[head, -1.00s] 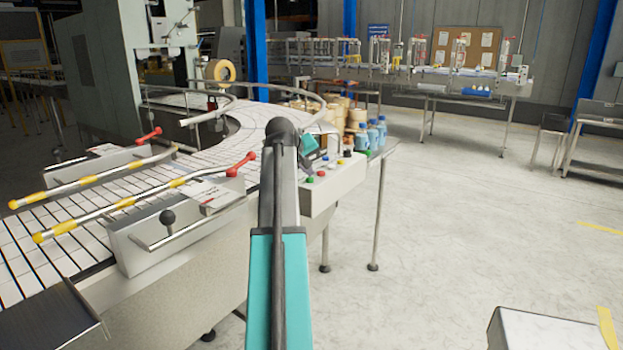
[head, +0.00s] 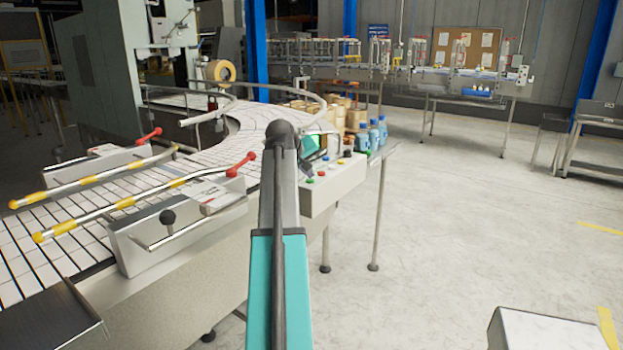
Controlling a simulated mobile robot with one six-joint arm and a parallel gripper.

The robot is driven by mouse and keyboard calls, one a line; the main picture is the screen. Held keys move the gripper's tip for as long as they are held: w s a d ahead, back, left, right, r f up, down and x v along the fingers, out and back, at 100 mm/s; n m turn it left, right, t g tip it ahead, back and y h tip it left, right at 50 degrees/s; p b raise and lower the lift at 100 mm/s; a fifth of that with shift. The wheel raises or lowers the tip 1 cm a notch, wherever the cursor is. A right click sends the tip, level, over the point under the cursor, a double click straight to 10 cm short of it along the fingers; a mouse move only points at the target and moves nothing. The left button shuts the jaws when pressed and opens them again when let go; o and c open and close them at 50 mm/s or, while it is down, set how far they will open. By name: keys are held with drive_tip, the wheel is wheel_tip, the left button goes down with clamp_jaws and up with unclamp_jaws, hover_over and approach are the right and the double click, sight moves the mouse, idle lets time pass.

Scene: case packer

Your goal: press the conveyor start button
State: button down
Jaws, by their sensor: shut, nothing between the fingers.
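The control box (head: 322,196) stands at the side of the conveyor (head: 215,151), right of my arm. Its sloped top carries a row of small buttons: a green button (head: 310,181) nearest, then a red button (head: 321,173), and others further back, with a black knob (head: 347,153). The green button is probably the start button; I cannot read any label.
Guide rails with yellow-striped ends (head: 108,208) and red handles run along the conveyor on the left. Blue bottles (head: 373,133) and cardboard-coloured rolls (head: 345,117) stand behind the box. A metal-topped block (head: 545,332) is at the lower right. The floor on the right is open.

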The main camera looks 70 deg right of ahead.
sight(308, 182)
drive_tip(key=shift+r+p, duration=0.65)
drive_tip(key=shift+r, duration=0.25)
drive_tip(key=shift+r, duration=0.1)
wheel_tip(308, 182, up, 5)
drive_tip(key=p, duration=0.3)
idle(0.5)
idle(0.8)
